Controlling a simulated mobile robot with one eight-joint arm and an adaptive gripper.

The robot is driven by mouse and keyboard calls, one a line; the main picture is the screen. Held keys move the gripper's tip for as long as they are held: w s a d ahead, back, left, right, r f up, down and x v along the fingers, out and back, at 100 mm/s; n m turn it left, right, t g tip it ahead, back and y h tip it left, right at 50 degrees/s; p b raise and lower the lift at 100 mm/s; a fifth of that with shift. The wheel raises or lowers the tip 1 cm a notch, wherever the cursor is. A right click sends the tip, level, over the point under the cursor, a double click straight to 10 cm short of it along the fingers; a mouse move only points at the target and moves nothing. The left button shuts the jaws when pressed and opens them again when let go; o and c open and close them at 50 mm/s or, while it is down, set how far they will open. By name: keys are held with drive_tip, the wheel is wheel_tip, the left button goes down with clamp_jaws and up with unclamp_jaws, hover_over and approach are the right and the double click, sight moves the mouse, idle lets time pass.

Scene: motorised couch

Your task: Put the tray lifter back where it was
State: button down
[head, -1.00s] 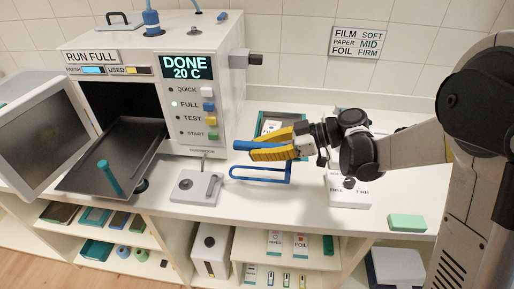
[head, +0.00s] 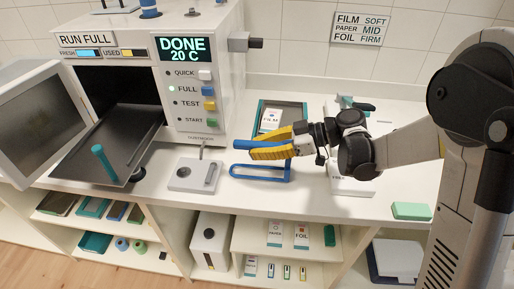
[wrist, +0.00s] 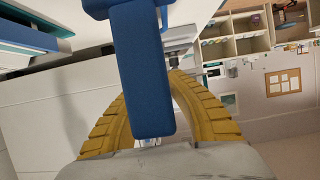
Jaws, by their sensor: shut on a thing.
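The tray lifter is blue, with a thick handle (head: 257,146) and a thin looped frame (head: 262,178) below it. My gripper (head: 268,149), with yellow ribbed fingers, is shut on the handle. The handle also shows in the wrist view (wrist: 142,75), between the two yellow fingers (wrist: 152,120). The loop is low over the white counter, right of a grey-white pad. I cannot tell whether it touches the counter. The dark tray (head: 125,148) with a teal upright post (head: 104,163) sticks out of the open machine, apart from the lifter.
The white machine (head: 205,135) reads DONE 20 C; its door (head: 38,125) hangs open at left. The flat pad (head: 194,175) lies left of the lifter. A teal-edged tray with a FILM packet (head: 271,121) stands behind my gripper. A green block (head: 411,211) lies at the counter's right.

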drive_tip(key=shift+f+b, duration=0.35)
drive_tip(key=shift+f, duration=0.15)
drive_tip(key=c, duration=1.3)
unclamp_jaws()
drive_tip(key=shift+c, duration=0.2)
drive_tip(key=v, duration=1.2)
drive_tip(key=s+d+m+t+h, duration=0.3)
drive_tip(key=s+d+m+h, duration=0.3)
drive_tip(key=s+m, duration=0.2)
drive_tip(key=s+d+m+t+h, duration=0.3)
drive_tip(key=s+d+m+h, duration=0.3)
drive_tip(key=s+m, duration=0.3)
drive_tip(key=shift+s+f+h, duration=0.25)
drive_tip(key=shift+f+h, duration=0.15)
drive_tip(key=shift+h, duration=0.2)
